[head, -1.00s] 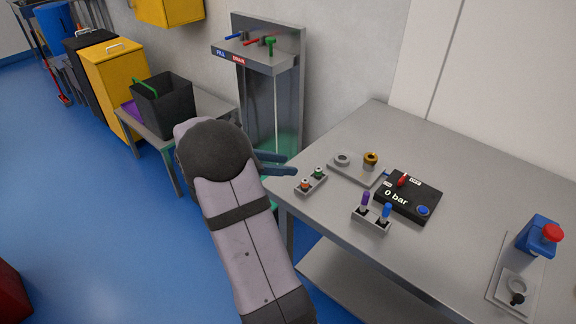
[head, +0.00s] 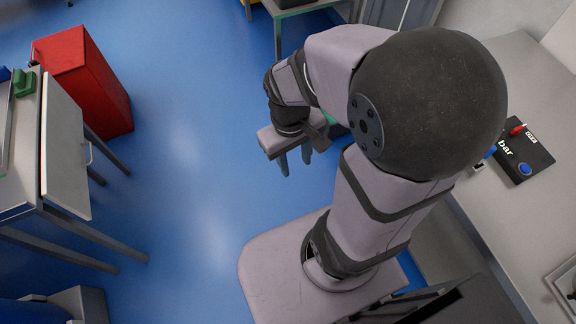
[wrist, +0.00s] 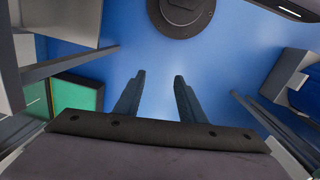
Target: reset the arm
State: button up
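My gripper (head: 296,163) hangs over the blue floor in the head view, with my arm folded back above my base. In the wrist view my gripper (wrist: 158,76) shows two fingers apart with nothing between them, so it is open and empty. Bare blue floor shows past the fingertips. No object touches the fingers.
A grey table (head: 66,150) and a red cabinet (head: 84,82) stand at the left. The floor (head: 190,170) between is clear. A green surface (wrist: 78,103) shows in the wrist view.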

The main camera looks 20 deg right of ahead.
jog(key=shift+s+a+f+m+y, duration=0.1)
jog(key=shift+s+a+m+y, duration=0.2)
jog(key=shift+a, duration=0.3)
jog(key=shift+s+a+f+m+y, duration=0.1)
jog(key=shift+s+a+m, duration=0.1)
jog(key=shift+a+m, duration=0.3)
notch_tip(320, 180, up, 5)
jog(key=p, duration=0.5)
jog(key=shift+r, duration=0.15)
